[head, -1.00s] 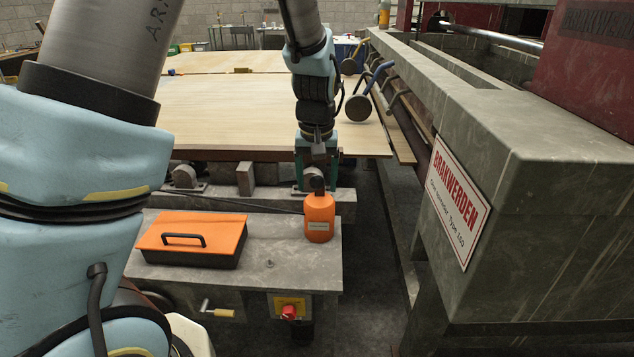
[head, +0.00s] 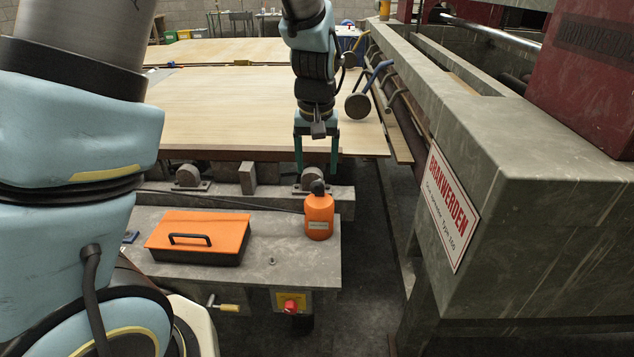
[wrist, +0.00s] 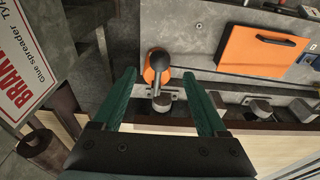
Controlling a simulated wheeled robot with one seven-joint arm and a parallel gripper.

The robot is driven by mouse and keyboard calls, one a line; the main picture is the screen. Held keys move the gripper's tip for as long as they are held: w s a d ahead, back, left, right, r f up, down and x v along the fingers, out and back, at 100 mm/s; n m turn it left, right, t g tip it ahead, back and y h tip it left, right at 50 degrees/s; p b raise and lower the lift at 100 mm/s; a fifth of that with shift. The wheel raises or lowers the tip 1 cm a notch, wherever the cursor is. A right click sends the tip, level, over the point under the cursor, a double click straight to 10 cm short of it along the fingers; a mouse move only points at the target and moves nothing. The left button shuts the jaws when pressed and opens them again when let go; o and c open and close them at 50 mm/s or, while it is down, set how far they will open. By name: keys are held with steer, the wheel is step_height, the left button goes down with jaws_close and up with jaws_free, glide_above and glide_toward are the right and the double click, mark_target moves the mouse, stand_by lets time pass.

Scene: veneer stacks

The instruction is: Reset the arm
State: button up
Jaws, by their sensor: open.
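My gripper (head: 317,168) is open and empty, with its two green fingers pointing down in front of the veneer stack's edge. In the head view it hangs above and slightly behind an orange bottle (head: 319,218) with a dark cap, apart from it. The bottle stands upright on the grey bench (head: 285,262). In the wrist view the open fingers (wrist: 168,95) spread wide, with the bottle (wrist: 150,73) beyond and between them, its dark cap toward the camera.
An orange-lidded box (head: 198,236) with a black handle sits on the bench, left of the bottle. Veneer stacks (head: 220,110) lie behind. The grey glue spreader (head: 540,200) stands close on the right. A red button (head: 290,306) is on the bench front.

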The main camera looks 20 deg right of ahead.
stand_by(0.3)
steer(key=s+a+n+b, duration=0.1)
steer(key=a+n, duration=0.1)
steer(key=a, duration=1.3)
steer(key=s+a+n+b, duration=0.1)
steer(key=s+a, duration=0.1)
steer(key=a, duration=1.3)
steer(key=shift+s+r+n, duration=0.25)
steer(key=shift+s+n, duration=0.05)
steer(key=shift+n, duration=0.1)
